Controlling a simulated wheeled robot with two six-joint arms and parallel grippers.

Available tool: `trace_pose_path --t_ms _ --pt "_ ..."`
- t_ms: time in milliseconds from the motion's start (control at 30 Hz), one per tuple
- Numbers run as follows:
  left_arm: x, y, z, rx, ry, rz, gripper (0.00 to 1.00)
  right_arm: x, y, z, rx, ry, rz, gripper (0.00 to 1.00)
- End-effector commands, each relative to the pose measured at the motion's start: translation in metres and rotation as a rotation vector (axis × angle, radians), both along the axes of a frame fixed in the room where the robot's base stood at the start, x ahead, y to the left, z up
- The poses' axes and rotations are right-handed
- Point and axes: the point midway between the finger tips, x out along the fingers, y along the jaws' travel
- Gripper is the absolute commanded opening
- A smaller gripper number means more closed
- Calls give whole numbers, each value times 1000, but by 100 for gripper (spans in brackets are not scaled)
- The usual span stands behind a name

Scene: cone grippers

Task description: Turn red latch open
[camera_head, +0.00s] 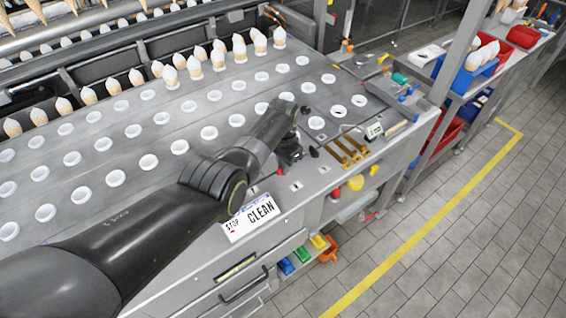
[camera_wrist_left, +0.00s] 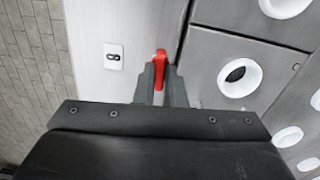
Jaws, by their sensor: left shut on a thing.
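The red latch (camera_wrist_left: 161,66) shows in the left wrist view as a small upright red handle on the pale metal strip. My left gripper (camera_wrist_left: 160,82) is shut on it, with a dark finger on each side of its lower part. In the head view my left arm reaches in from the left and the left gripper (camera_head: 290,158) is at the front edge of the machine top. The latch is hard to make out there because the gripper and wrist cover that spot. My right gripper is not in view.
White ring holes (camera_head: 208,133) cover the machine top, with ice cream cones (camera_head: 218,60) along the back. Brass levers (camera_head: 346,151) stand just right of my left gripper. A STOP/CLEAN sign (camera_head: 250,217) hangs at the front. The tiled floor (camera_head: 480,230) at right is clear.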

Motion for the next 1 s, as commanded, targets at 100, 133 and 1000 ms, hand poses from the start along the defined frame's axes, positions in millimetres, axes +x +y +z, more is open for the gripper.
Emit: trace_pose_path --t_ms 100,133,1000 --pt "2 0 2 -1 -5 -35 0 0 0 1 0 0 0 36" --pt "2 0 2 -1 -5 -41 0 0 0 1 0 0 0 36" --pt "1 0 1 0 -3 -66 32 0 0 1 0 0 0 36"
